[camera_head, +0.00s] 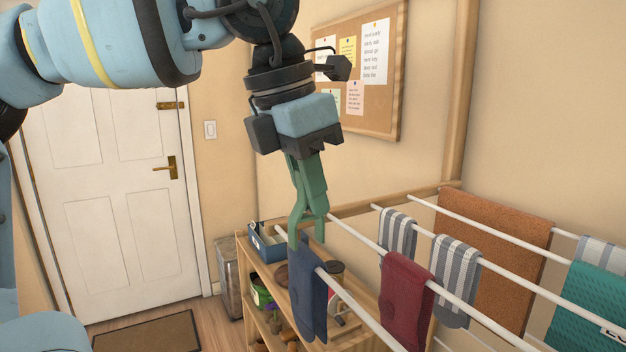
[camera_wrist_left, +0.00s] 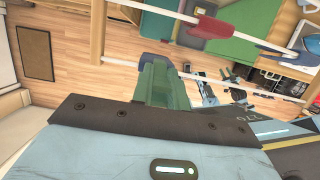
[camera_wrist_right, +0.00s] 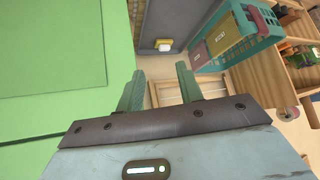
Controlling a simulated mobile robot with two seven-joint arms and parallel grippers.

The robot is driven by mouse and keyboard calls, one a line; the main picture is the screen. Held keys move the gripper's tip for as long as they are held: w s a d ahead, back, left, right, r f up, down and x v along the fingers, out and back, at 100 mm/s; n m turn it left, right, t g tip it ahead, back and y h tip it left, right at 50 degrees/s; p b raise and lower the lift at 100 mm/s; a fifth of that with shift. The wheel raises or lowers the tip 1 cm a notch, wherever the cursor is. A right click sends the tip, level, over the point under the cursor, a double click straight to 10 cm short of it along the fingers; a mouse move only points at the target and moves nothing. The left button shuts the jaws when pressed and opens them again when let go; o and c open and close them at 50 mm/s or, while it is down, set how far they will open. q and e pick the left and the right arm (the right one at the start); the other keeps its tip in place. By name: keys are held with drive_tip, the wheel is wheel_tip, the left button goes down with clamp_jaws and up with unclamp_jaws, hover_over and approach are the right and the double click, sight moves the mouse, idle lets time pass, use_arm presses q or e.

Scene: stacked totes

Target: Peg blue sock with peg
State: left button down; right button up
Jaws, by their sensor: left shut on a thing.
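The blue sock (camera_head: 308,296) hangs over a white rod of the drying rack. My left gripper (camera_head: 308,172) points down above it, shut on a green peg (camera_head: 309,212). The peg's legs reach down to the sock's top at the rod; I cannot tell whether they clamp it. In the left wrist view my gripper's green fingers (camera_wrist_left: 158,85) and the peg blend together. A dark blue patch, likely the sock, shows just beyond them. My right gripper (camera_wrist_right: 160,88) shows only in the right wrist view, open, with nothing between its fingers.
A maroon sock (camera_head: 406,298), striped socks (camera_head: 457,270) and a brown towel (camera_head: 497,250) hang on the rack to the right. A wooden shelf (camera_head: 362,295) with a blue box stands behind the sock. In the right wrist view, a teal basket (camera_wrist_right: 262,22) holds boxes.

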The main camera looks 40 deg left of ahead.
sight(310, 219)
use_arm(q)
drive_tip(key=shift+f+b, duration=0.35)
drive_tip(key=shift+f, duration=0.65)
drive_tip(key=shift+f+b, duration=0.4)
drive_tip(key=shift+f, duration=0.45)
use_arm(e)
drive_tip(key=shift+s+a+f, duration=0.1)
drive_tip(key=shift+s+f, duration=0.15)
drive_tip(key=shift+f, duration=0.25)
drive_tip(key=shift+s+a+f, duration=0.1)
drive_tip(key=shift+s+f, duration=0.15)
drive_tip(key=shift+f, duration=0.25)
drive_tip(key=shift+d, duration=0.1)
use_arm(q)
drive_tip(key=c, duration=1.3)
unclamp_jaws()
use_arm(e)
drive_tip(key=shift+s, duration=0.1)
use_arm(q)
drive_tip(key=shift+v, duration=3.9)
